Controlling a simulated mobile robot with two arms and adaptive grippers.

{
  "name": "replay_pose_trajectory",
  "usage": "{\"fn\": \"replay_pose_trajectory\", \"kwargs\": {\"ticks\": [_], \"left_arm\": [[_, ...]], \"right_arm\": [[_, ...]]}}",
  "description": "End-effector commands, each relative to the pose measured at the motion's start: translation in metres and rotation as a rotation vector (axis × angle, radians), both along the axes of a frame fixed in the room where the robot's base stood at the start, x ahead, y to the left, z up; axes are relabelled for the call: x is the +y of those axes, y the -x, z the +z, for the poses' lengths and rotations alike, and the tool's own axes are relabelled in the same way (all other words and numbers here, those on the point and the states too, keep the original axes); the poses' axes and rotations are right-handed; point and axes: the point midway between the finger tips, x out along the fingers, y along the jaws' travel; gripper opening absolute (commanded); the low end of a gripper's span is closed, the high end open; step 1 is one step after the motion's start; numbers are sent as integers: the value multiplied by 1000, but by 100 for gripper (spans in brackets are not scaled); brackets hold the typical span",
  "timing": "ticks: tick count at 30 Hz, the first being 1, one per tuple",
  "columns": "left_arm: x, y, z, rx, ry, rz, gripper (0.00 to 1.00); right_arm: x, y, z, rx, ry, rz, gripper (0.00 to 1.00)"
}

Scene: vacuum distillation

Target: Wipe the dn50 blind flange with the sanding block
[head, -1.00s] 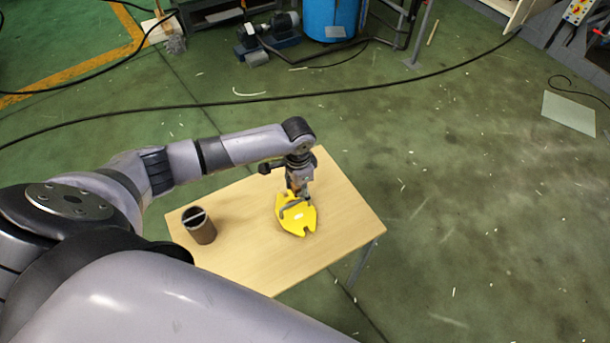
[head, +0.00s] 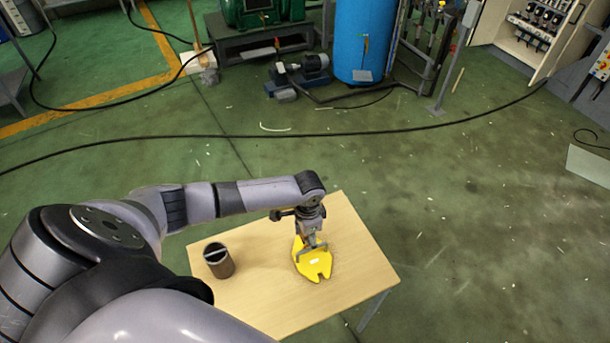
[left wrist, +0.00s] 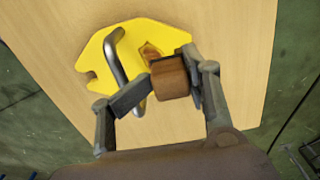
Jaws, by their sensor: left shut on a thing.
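The dn50 blind flange (head: 318,271) is a yellow notched plate with a grey bar handle, lying on the wooden table. In the left wrist view the flange (left wrist: 95,62) shows a rusty brown patch beside the handle. My left gripper (head: 311,247) is over the flange, pointing down. In the left wrist view my left gripper (left wrist: 165,88) is shut on the sanding block (left wrist: 171,77), a small brown block. The block is right at the rusty patch and covers part of it; I cannot tell whether it touches. My right gripper is not in view.
The table (head: 258,297) has an open dark cup (head: 219,262) left of the flange. The table's right part is bare. A black cable (head: 400,134) crosses the green floor behind. A blue tank (head: 364,40) and a pump (head: 305,70) stand farther back.

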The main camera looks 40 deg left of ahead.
Motion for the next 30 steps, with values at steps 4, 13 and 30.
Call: {"fn": "replay_pose_trajectory", "kwargs": {"ticks": [4,13,30], "left_arm": [[-8,-13,1,-3,2,0,0],[-15,-27,2,-1,1,0,0],[-33,-58,4,-2,0,0,0]], "right_arm": [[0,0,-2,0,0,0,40],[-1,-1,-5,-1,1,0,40],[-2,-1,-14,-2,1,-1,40]]}}
